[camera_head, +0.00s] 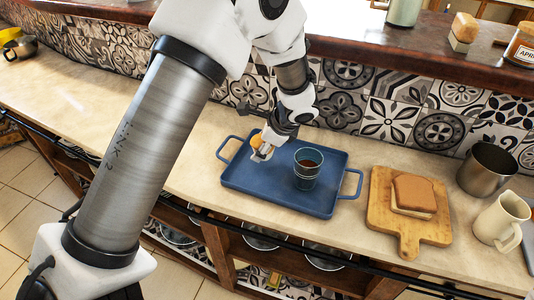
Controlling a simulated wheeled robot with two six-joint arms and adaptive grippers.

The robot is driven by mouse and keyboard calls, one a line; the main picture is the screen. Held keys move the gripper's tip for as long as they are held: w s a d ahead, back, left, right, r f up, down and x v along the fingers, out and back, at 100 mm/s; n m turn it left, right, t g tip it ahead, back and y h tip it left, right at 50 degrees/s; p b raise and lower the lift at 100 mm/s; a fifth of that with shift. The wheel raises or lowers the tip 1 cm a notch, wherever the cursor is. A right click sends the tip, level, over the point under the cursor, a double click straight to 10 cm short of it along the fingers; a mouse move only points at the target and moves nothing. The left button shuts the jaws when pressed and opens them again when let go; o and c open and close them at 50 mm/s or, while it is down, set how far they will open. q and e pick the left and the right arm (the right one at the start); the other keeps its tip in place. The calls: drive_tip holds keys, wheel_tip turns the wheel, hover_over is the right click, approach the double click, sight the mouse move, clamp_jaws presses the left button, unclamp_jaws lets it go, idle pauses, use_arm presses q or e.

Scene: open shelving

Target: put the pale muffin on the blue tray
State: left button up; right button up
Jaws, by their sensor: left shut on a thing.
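The blue tray (285,196) lies on the counter and has a handle at each end. My left gripper (262,153) is over the tray's back left part, shut on the small, pale orange-yellow muffin (256,141). The gripper partly hides the muffin. I cannot tell whether the muffin touches the tray. My right gripper is not in view.
A dark glass (307,172) of brown drink stands on the tray, right of the gripper. A wooden board (409,233) with bread (414,194) lies to the right. A metal cup (486,169) and cream mug (499,219) stand farther right. Patterned tiles rise behind.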

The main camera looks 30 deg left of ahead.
use_arm(q)
drive_tip(key=f, duration=0.3)
drive_tip(key=shift+w+f, duration=0.3)
drive_tip(key=shift+w, duration=0.1)
drive_tip(key=shift+f, duration=0.25)
drive_tip(key=shift+c, duration=0.5)
drive_tip(key=shift+s+r, duration=0.2)
drive_tip(key=shift+f, duration=0.2)
drive_tip(key=o, duration=1.3)
drive_tip(key=shift+w, duration=0.15)
drive_tip(key=shift+r, duration=0.1)
drive_tip(key=shift+r, duration=0.25)
drive_tip(key=v, duration=1.1)
drive_tip(key=shift+d+r, duration=0.25)
drive_tip(key=shift+d, duration=0.05)
